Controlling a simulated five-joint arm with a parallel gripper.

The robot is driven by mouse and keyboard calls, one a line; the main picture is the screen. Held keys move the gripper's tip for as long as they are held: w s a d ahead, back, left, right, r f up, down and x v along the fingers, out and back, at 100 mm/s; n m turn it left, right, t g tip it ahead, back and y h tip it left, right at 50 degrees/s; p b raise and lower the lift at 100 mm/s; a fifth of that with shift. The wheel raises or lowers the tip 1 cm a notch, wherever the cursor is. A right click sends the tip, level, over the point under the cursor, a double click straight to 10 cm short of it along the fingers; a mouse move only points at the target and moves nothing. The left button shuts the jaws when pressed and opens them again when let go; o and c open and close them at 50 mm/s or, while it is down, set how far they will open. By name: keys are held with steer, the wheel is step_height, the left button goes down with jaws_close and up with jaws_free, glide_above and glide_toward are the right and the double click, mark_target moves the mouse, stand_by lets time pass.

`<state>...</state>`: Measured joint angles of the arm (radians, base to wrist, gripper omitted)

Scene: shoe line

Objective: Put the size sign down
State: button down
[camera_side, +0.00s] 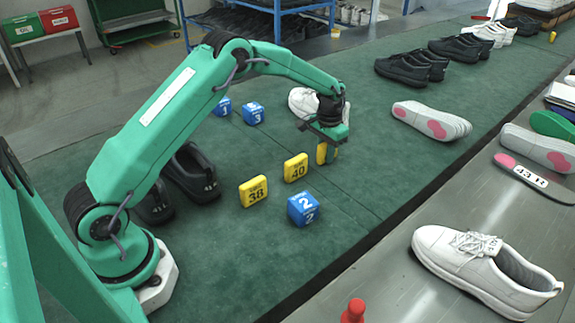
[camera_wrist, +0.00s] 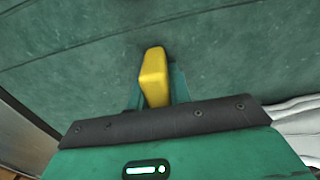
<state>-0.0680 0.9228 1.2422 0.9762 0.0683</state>
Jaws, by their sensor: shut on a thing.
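My gripper (camera_side: 329,145) is shut on a yellow size sign (camera_side: 321,153). In the side view the sign is at the gripper's fingers, low over the green mat; I cannot tell whether it touches the mat. Its number is hidden. In the wrist view the yellow sign (camera_wrist: 154,76) stands out beyond the fingers (camera_wrist: 154,95). Two other yellow size signs, marked 38 (camera_side: 253,191) and 40 (camera_side: 295,167), stand on the mat to the left of my gripper.
A blue cube marked 2 (camera_side: 303,209) stands in front of the signs. Two more blue cubes (camera_side: 252,113) stand behind. A white shoe (camera_side: 304,101) is just behind my gripper; dark shoes (camera_side: 193,172) are left. The mat (camera_side: 370,165) right of my gripper is clear.

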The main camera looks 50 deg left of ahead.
steer(key=c, duration=1.3)
jaws_free()
step_height(320, 180, up, 11)
steer(key=shift+r, duration=0.65)
